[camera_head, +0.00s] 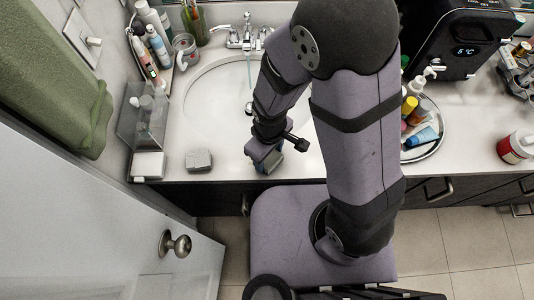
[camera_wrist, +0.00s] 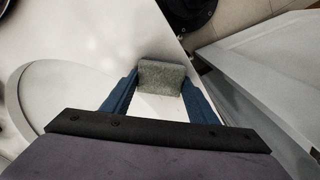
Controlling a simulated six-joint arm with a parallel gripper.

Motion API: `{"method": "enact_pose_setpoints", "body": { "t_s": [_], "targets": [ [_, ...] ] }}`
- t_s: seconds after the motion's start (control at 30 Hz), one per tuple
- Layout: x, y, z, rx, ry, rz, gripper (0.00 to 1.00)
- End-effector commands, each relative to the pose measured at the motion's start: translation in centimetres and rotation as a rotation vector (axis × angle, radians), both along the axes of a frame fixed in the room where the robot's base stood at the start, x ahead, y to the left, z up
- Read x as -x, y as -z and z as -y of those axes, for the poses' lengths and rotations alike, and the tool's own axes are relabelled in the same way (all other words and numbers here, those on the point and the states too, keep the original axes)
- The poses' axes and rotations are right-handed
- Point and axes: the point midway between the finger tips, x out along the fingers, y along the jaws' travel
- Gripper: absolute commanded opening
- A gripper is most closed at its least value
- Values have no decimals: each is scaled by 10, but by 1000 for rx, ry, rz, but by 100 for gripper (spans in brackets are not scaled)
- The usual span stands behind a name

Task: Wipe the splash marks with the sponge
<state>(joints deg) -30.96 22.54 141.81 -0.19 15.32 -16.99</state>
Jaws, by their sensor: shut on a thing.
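My gripper (camera_head: 266,158) is low over the front of the vanity counter, by the front rim of the sink. In the wrist view, its two blue fingers (camera_wrist: 161,80) are shut on a grey-green sponge (camera_wrist: 162,76), held at the fingertips over the white counter. In the head view, my gripper mostly hides the held sponge. I cannot tell whether the sponge touches the counter. I cannot clearly make out splash marks on the pale surface in either view.
The white sink (camera_head: 205,108) and its faucet (camera_head: 246,38) lie behind my gripper. A grey block (camera_head: 199,160) lies on the counter to the left. A clear holder (camera_head: 143,115) stands farther left. A round tray (camera_head: 436,150) with bottles is to the right. The door (camera_head: 110,225) is front left.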

Motion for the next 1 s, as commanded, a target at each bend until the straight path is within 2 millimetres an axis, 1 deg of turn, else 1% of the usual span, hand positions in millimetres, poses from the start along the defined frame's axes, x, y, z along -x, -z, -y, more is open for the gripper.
{"method": "enact_pose_setpoints", "body": {
  "t_s": [0.4, 0.67, 1.0],
  "targets": [
    [1, 2, -16, 0, -1, -1, 21],
    [0, 2, -19, -1, -1, 1, 21],
    [0, 0, -33, -2, -1, 2, 21]
  ]
}}
